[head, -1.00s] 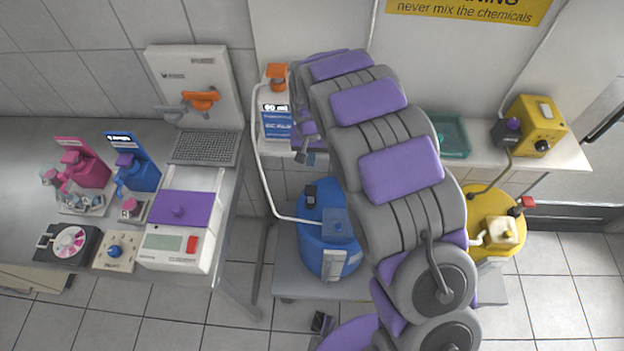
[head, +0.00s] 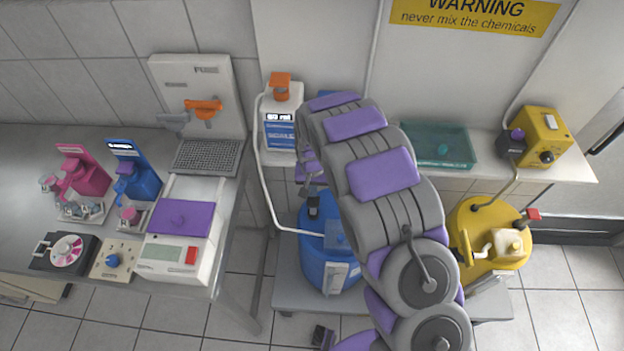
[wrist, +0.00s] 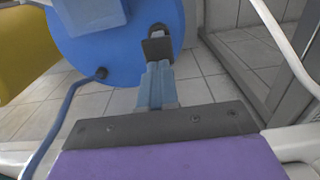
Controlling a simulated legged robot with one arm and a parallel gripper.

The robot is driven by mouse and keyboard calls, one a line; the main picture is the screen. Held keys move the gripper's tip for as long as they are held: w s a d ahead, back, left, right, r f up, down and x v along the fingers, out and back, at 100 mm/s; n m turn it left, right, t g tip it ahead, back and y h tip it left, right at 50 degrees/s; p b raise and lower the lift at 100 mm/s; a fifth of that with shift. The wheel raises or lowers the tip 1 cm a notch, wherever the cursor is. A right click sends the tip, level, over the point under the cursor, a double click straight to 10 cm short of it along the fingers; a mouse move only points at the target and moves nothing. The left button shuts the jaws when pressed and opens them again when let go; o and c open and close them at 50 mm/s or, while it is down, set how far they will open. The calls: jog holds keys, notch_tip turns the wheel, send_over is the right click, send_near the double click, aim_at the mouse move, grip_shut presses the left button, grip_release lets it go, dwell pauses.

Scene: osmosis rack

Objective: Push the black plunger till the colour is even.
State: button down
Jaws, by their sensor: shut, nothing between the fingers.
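In the head view my arm hides most of my gripper. No liquid colour can be made out inside the drum.
A yellow drum (head: 490,225) with a red-tipped part stands to the right. A white and blue unit (head: 281,125), a teal tray (head: 440,147) and a yellow box (head: 540,135) are on the back shelf. A lab bench (head: 40,205) with instruments is left. A white hose (head: 258,170) runs down to the blue drum.

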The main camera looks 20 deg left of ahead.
aim_at(313, 201)
jog(key=shift+f, duration=1.8)
notch_tip(313, 201, down, 5)
jog(key=shift+r, duration=0.15)
jog(key=shift+s+d, duration=0.1)
jog(key=shift+s, duration=0.05)
notch_tip(313, 201, up, 14)
jog(key=p, duration=0.2)
jog(key=shift+w, duration=0.25)
jog(key=shift+a, duration=0.25)
